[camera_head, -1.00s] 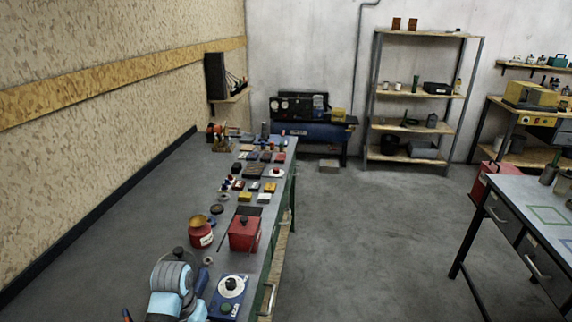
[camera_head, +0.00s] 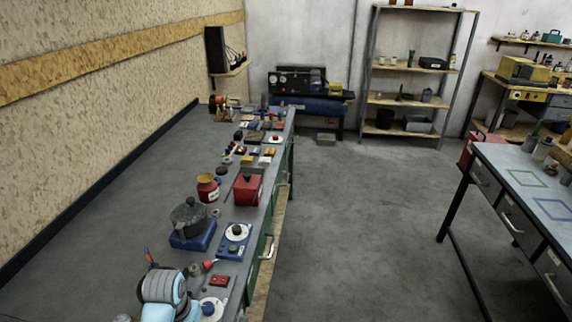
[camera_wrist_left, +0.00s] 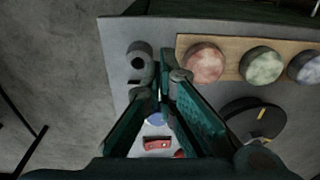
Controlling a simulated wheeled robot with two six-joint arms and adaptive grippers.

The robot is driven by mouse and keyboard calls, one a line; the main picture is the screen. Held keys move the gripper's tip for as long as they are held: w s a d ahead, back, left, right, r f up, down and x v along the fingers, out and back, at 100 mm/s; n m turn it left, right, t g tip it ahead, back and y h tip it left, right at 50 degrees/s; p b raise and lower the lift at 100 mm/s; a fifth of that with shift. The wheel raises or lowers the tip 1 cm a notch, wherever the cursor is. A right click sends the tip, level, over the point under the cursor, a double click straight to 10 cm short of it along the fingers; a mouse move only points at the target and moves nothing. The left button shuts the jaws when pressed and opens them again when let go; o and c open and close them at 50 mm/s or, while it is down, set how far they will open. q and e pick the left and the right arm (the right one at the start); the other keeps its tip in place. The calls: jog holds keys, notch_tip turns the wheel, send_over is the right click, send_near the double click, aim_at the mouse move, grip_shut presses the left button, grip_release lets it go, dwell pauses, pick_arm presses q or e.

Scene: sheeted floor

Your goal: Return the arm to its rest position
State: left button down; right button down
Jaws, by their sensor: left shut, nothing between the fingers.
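My left arm (camera_head: 165,290) shows as a white and light blue link at the bottom of the head view, low over the near end of the long bench. Its gripper cannot be made out there. In the left wrist view my left gripper (camera_wrist_left: 163,82) has dark green fingers, with the tips close together and nothing held between them. The fingers point over a grey bench surface (camera_wrist_left: 118,45), where a grey cylinder (camera_wrist_left: 140,62) lies just left of the tips in the picture. My right gripper is not in view.
The long bench (camera_head: 120,220) holds a dark pot (camera_head: 190,215), a blue device (camera_head: 235,240), a red box (camera_head: 247,187) and a red jar (camera_head: 208,187). A wall borders it on the left. Clear floor (camera_head: 340,220) lies between it and a right-hand table (camera_head: 520,170).

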pick_arm(q)
jog(key=s+a+r+t, duration=0.1)
jog(key=s+a+t, duration=0.15)
jog(key=s, duration=1.65)
notch_tip(320, 180, down, 22)
jog(key=s+a+b, duration=0.1)
jog(key=b, duration=0.2)
jog(key=s+f+g+b, duration=0.2)
jog(key=s+f, duration=1.2)
jog(key=f, duration=0.2)
jog(key=shift+s+a+n+y+b, duration=0.2)
jog(key=shift+a+n+y+b, duration=0.1)
jog(key=shift+a+n+b, duration=0.1)
jog(key=c, duration=2.3)
grip_release()
